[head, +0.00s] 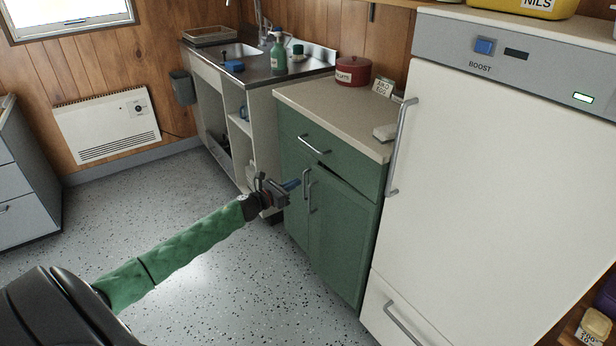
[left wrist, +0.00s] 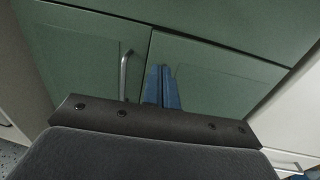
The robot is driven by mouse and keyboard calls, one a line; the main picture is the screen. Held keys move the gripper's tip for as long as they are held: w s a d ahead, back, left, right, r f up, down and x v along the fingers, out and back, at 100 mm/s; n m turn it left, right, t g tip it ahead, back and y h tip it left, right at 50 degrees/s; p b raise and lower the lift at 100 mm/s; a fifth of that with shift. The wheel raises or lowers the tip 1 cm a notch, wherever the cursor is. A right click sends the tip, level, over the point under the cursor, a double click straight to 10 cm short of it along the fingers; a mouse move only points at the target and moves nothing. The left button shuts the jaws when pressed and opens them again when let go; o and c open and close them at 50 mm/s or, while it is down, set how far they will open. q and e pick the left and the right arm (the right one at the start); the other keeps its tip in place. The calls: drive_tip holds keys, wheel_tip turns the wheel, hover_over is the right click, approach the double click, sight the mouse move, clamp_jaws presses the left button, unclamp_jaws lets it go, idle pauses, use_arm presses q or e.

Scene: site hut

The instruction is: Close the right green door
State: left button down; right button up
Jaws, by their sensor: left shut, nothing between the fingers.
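The green cabinet has a left door (head: 294,196) and a right door (head: 342,240) under one drawer (head: 335,160). The right door lies flush or almost flush with the front; I cannot tell whether a small gap is left. Its handle (head: 312,197) stands near the left door's handle (head: 305,184). My left gripper (head: 293,185) is shut and empty, with its blue fingers pointing at the cabinet front near the handles. In the left wrist view, the blue fingertips (left wrist: 162,84) overlap the left edge of the right door (left wrist: 225,85); touching or apart is unclear. My right gripper is out of view.
A white fridge (head: 490,160) stands close on the right of the cabinet. The beige counter (head: 330,105) above bears a red pot (head: 352,71). An open-fronted sink unit (head: 236,133) is on the left. The speckled floor (head: 240,290) before the cabinet is clear.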

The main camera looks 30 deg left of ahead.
sight(314, 171)
use_arm(q)
drive_tip(key=shift+p+x, duration=0.35)
drive_tip(key=shift+x, duration=3.15)
drive_tip(key=w+b, duration=0.1)
drive_tip(key=w+m+h+b, duration=0.1)
drive_tip(key=w+b, duration=0.1)
drive_tip(key=shift+w+d+f+g+h, duration=0.1)
drive_tip(key=shift+d+f+g+h, duration=0.1)
drive_tip(key=shift+d+g+h, duration=0.2)
drive_tip(key=shift+w+a+r+m+h+b, duration=0.1)
drive_tip(key=shift+w+r+m+h+b, duration=0.1)
drive_tip(key=shift+r+m+h+b, duration=0.1)
drive_tip(key=shift+r, duration=0.2)
